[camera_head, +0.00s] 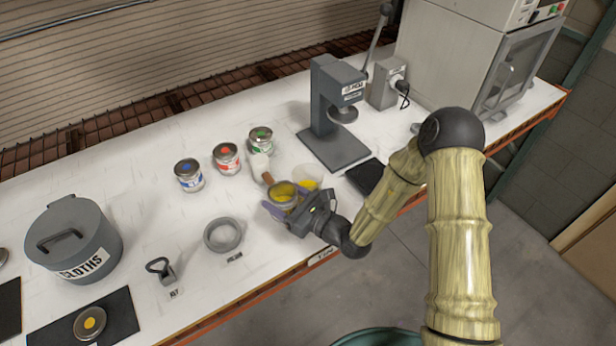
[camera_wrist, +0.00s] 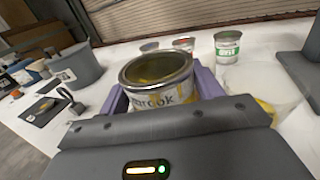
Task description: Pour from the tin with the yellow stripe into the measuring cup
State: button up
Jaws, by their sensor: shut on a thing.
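The open tin with yellow on its label (camera_head: 283,198) is held between the jaws of my gripper (camera_head: 286,205), near the front of the bench. In the wrist view the same tin (camera_wrist: 160,98) shows a metal rim, yellow paint inside and a partly hidden label. It looks close to upright; any slight tilt is hard to judge. The clear measuring cup (camera_head: 308,172) stands just right of the tin, with yellow paint in its bottom. It also shows at the right of the wrist view (camera_wrist: 262,82). No stream of paint is visible between them.
Blue (camera_head: 189,175), red (camera_head: 227,158) and green (camera_head: 261,139) tins stand behind, near a brush-like object (camera_head: 260,166). A grey press (camera_head: 335,125) is behind the cup. A grey ring (camera_head: 223,235), a yellow-dotted lid (camera_head: 90,323) and a cloths bin (camera_head: 75,240) lie left.

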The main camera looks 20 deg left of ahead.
dwell(0.4)
notch_tip(320, 180, up, 5)
jog(key=p, duration=0.4)
jog(key=shift+r, duration=0.15)
jog(key=shift+a, duration=0.1)
dwell(0.5)
